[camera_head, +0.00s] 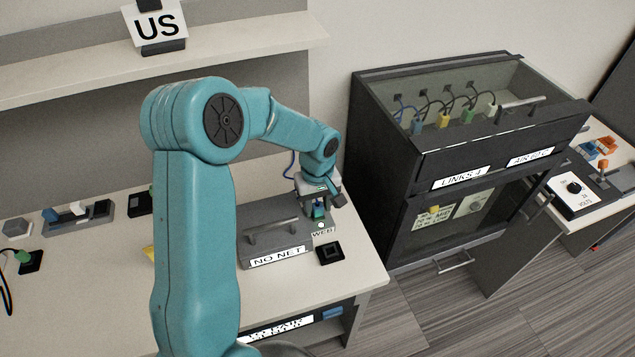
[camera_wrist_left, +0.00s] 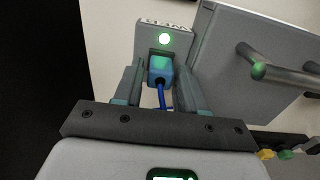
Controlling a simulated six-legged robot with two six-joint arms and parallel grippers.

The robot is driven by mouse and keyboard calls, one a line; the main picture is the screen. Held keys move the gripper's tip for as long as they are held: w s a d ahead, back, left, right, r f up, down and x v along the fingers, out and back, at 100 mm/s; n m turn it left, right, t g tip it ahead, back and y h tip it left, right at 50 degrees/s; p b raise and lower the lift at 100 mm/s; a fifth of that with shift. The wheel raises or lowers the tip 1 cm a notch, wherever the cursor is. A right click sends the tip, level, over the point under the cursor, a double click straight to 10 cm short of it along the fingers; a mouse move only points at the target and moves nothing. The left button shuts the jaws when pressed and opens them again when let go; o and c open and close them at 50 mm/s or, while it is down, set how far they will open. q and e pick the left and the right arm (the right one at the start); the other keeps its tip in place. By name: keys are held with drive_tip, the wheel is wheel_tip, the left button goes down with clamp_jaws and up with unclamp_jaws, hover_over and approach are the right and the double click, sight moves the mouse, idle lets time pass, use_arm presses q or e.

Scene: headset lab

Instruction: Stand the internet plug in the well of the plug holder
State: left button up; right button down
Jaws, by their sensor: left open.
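The internet plug (camera_wrist_left: 158,70) is a blue plug with a blue cable. In the wrist view it sits in the socket of a grey box face marked WEB, below a lit green light. My left gripper (camera_head: 318,210) is over this box in the head view. In the wrist view the fingers of my left gripper (camera_wrist_left: 158,88) stand open on either side of the plug; whether they touch it I cannot tell. The plug holder (camera_head: 330,252) appears to be the small black square block with a well, on the table right of the NO NET box. My right gripper is not in view.
The grey NO NET box (camera_head: 272,238) carries a bar handle, also close by in the wrist view (camera_wrist_left: 275,72). A dark cabinet (camera_head: 400,200) with an open top of cabled plugs stands right of the table (camera_head: 362,270). My left arm hides part of the table.

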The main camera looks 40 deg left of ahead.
use_arm(q)
wheel_tip(320, 180, up, 14)
drive_tip(key=r, duration=0.1)
drive_tip(key=b, duration=0.1)
hover_over(318, 205)
drive_tip(key=a, duration=0.1)
wheel_tip(318, 205, down, 10)
drive_tip(key=shift+r, duration=0.1)
drive_tip(key=f, duration=0.5)
drive_tip(key=shift+d+f+p, duration=0.25)
drive_tip(key=shift+f+p, duration=0.05)
drive_tip(key=shift+p, duration=0.05)
drive_tip(key=c, duration=0.7)
